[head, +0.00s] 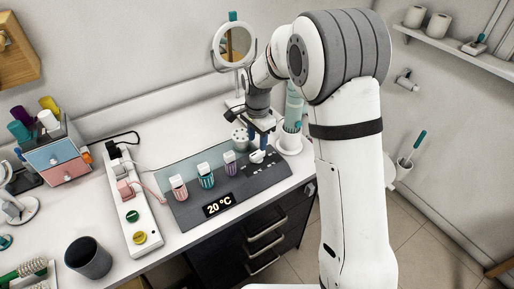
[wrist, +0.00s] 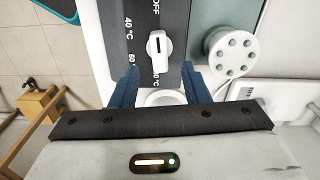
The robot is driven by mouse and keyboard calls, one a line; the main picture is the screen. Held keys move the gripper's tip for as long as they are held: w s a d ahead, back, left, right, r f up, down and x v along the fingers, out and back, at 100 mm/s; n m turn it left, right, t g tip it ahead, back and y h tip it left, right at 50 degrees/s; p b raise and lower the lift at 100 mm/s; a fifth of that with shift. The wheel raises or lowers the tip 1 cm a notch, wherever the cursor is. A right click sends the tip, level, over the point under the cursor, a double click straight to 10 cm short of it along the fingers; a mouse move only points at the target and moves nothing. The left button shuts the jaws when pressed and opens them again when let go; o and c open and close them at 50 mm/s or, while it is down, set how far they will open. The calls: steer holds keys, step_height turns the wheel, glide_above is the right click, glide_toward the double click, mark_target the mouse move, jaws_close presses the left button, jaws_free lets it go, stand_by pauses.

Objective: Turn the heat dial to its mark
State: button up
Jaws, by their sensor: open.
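The heat dial (wrist: 157,50) is a white knob with a long grip and a short black line, set in a dark strip. In the wrist view, OFF is printed beyond it, with 40 °C and partly hidden temperature labels along its left and near side. The black line lies on the half towards OFF. In the head view the dial (head: 257,157) is at the right end of the dark panel (head: 188,212). My gripper (head: 262,139) is open just above it.
A display (head: 218,204) on the panel reads 20 °C. Pink, teal and purple-topped items stand along the panel. A power strip (head: 131,210) lies to its left. A round mirror (head: 236,44), a teal bottle (head: 294,103) and a white holder (head: 289,143) stand close to my gripper.

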mark_target(257, 153)
steer(key=shift+f+p, duration=0.4)
steer(key=shift+f, duration=2.3)
jaws_close()
